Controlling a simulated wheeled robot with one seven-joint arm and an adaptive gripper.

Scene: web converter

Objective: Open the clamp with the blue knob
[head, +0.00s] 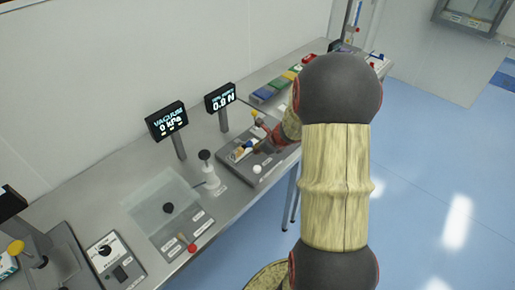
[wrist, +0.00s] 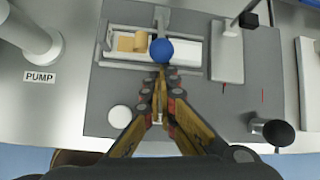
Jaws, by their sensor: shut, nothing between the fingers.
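The blue knob (wrist: 161,51) shows in the wrist view at the end of a grey clamp lever (wrist: 162,18). It lies over a pale strip with a tan piece (wrist: 130,42) on it. My gripper (wrist: 161,75) is shut and empty, its fingertips just below the knob in the picture. I cannot tell whether they touch it. In the head view the blue knob (head: 247,147) is small, and my gripper (head: 264,144) is close to its right, partly hidden by my arm.
A white round knob (wrist: 120,116) and a black knob (wrist: 278,132) stand on the same grey plate (wrist: 220,105). A pump cylinder (wrist: 30,35) stands at the left.

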